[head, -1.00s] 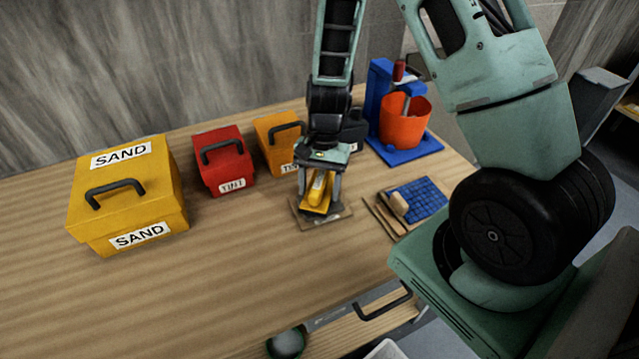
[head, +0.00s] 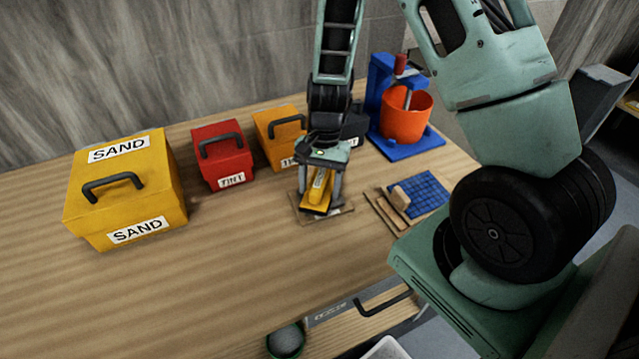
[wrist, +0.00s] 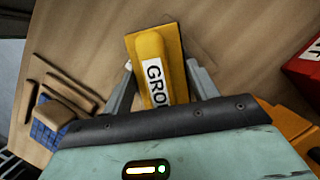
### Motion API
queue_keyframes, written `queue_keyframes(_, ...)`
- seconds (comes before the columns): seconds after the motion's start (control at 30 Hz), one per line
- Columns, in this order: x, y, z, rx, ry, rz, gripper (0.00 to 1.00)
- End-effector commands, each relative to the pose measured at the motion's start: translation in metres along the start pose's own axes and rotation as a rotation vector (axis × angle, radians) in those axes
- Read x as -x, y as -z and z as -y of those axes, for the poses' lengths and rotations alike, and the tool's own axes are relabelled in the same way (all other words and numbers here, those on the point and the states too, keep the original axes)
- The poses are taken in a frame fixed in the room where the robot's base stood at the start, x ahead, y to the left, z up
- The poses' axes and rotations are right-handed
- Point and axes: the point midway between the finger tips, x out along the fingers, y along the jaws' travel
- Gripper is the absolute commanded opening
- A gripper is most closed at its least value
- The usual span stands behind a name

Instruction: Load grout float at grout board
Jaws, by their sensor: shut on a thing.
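The yellow grout float (head: 317,195) has a label reading "GRO" in the wrist view (wrist: 150,48), with the rest hidden by my gripper. My gripper (head: 320,187) is shut on the float, with one finger at each side of its yellow handle. A flat brown board, which I take as the grout board (head: 336,216), lies on the table under the float. I cannot tell whether the float touches the board or hangs just above it. No grout on the float can be made out.
A blue tile panel (head: 425,192) with sticks and a tan block (head: 399,197) lies to the right. An orange bucket (head: 404,118) on a blue stand is behind it. Yellow SAND (head: 160,180), red TINT (head: 222,160) and orange (head: 277,135) boxes stand left and behind. The front-left tabletop is clear.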

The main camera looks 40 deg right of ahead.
Motion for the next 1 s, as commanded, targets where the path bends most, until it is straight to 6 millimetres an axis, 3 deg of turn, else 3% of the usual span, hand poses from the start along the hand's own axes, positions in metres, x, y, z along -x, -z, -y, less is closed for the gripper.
queue_keyframes(1.0,-0.0088,0.0027,0.0001,0.0,0.0,0.0,0.4)
